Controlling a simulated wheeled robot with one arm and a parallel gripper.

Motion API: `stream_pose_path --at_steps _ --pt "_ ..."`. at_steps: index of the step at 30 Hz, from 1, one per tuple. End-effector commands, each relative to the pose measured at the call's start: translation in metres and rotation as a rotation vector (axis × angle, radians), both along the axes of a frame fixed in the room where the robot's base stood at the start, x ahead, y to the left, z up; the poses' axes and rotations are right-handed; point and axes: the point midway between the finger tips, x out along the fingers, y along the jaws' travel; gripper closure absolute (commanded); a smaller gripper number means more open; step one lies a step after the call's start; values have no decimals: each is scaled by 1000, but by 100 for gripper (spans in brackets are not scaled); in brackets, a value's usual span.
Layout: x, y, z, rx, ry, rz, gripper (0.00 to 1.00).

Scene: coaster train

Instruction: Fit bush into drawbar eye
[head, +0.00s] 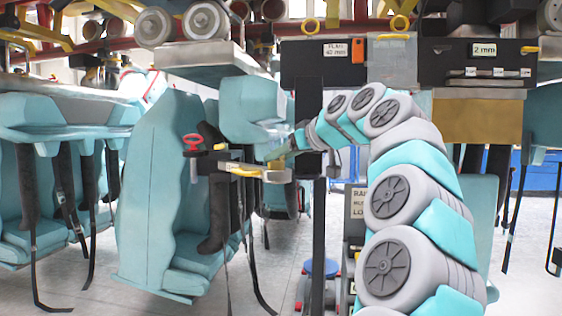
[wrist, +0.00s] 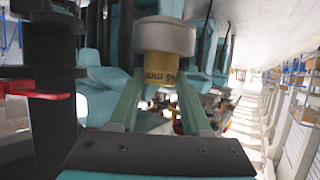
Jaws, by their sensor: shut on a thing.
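The bush (wrist: 160,66) shows in the wrist view as a yellow-brown cylinder marked with a size in mm, under a wide light-grey round part. My gripper (wrist: 157,95) is shut on it, with a teal finger on each side. In the head view my gripper (head: 279,154) is at the centre, just above the brass-coloured end of a yellow-and-black bar that I take for the drawbar (head: 245,170). The bush is too small to make out in the head view. I cannot tell whether it touches the eye.
A red-handled clamp (head: 193,143) stands left of the bar; its red handle (wrist: 38,90) also shows in the wrist view. Teal seats (head: 165,200) with hanging straps are at left. A black post (head: 318,220) stands close right of my gripper. Gauge boxes (head: 478,62) hang above.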

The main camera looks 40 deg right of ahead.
Motion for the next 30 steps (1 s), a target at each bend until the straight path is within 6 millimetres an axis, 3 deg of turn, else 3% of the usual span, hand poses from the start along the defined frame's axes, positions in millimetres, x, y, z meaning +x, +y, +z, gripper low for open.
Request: stream_pose_path --at_steps 4,16,17,24,30 --pt "-1 1 -10 1 2 2 100" --pt "0 1 -14 -1 0 0 100" --pt "0 1 -14 -1 0 0 51" --pt "0 1 -13 0 0 0 24" --pt "0 1 -13 0 0 0 22"
